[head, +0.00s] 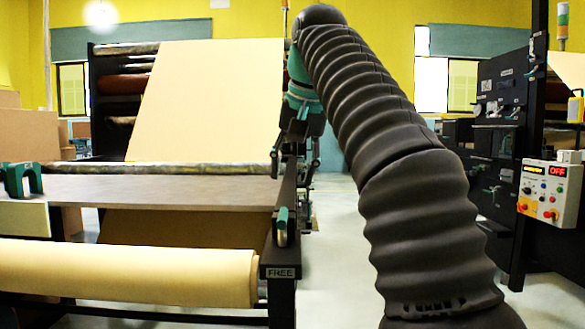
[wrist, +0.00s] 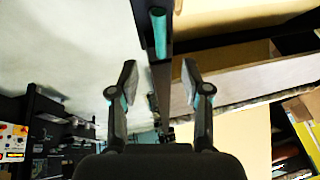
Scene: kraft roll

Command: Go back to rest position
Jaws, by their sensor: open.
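My gripper (head: 302,160) hangs at the end of my dark, ribbed arm in the head view, beside the right end of the machine frame. In the wrist view my gripper (wrist: 159,80) shows its two fingers well apart, with nothing held between them. A green-handled lever (head: 282,226) stands upright on the frame's corner post, above a "FREE" label (head: 280,272). In the wrist view the lever's green handle (wrist: 158,33) lies beyond the fingertips, apart from them. My arm hides part of the room behind it.
A kraft paper roll (head: 130,273) lies across the front left, below a grey table (head: 150,192). A paper sheet (head: 205,95) slopes up behind it. At right stands a dark machine with a control box (head: 550,192) reading "OFF". Open floor (head: 335,225) lies between the machines.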

